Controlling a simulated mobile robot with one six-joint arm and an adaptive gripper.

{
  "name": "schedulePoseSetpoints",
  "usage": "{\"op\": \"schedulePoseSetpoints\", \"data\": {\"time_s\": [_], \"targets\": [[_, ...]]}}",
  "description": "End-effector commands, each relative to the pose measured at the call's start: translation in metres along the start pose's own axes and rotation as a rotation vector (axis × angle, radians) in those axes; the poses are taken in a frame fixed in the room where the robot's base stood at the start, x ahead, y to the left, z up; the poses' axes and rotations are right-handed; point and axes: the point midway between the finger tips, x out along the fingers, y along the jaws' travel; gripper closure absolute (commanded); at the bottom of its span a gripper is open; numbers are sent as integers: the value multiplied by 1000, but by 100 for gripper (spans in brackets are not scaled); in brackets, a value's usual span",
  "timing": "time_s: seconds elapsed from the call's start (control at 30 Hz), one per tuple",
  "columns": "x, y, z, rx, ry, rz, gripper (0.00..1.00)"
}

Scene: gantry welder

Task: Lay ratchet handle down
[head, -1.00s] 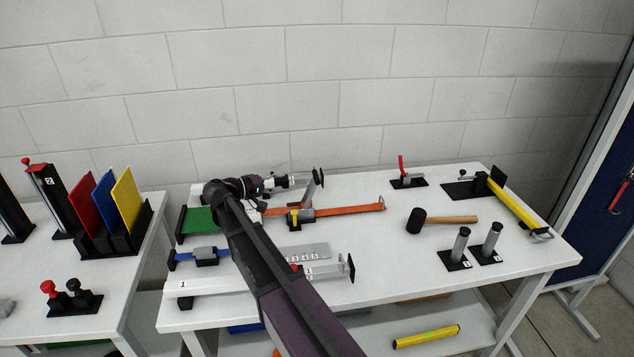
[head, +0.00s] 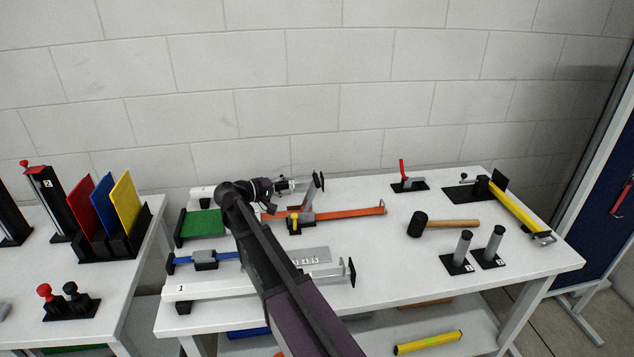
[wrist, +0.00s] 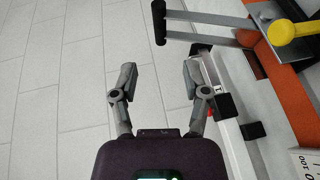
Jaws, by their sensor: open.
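The ratchet (head: 300,222) sits on an orange strap on the white table, with a yellow knob on it. Its grey handle (head: 308,198) stands raised at a steep tilt. In the wrist view the handle (wrist: 207,18) runs in from the right and ends in a black crossbar grip (wrist: 159,22). The yellow knob (wrist: 292,31) is at the upper right. My gripper (wrist: 159,72) is open and empty. The grip lies beyond its fingertips and no contact shows. In the head view my gripper (head: 285,186) is behind the strap, left of the handle, partly blended with the rear clamp.
The orange strap (head: 355,211) runs along the table. A clamp rail in the wrist view (wrist: 232,135) lies close by my right finger. A front clamp (head: 345,272), a mallet (head: 450,223) and a red-levered clamp (head: 408,182) stand around. The block wall (head: 300,90) is close behind.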

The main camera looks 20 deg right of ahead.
Motion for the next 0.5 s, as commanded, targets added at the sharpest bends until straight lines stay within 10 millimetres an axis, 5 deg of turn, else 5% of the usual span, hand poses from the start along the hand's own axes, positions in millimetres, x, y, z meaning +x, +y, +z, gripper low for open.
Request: {"op": "schedulePoseSetpoints", "data": {"time_s": [0.5], "targets": [[79,-1,0,1,-2,0,40]]}}
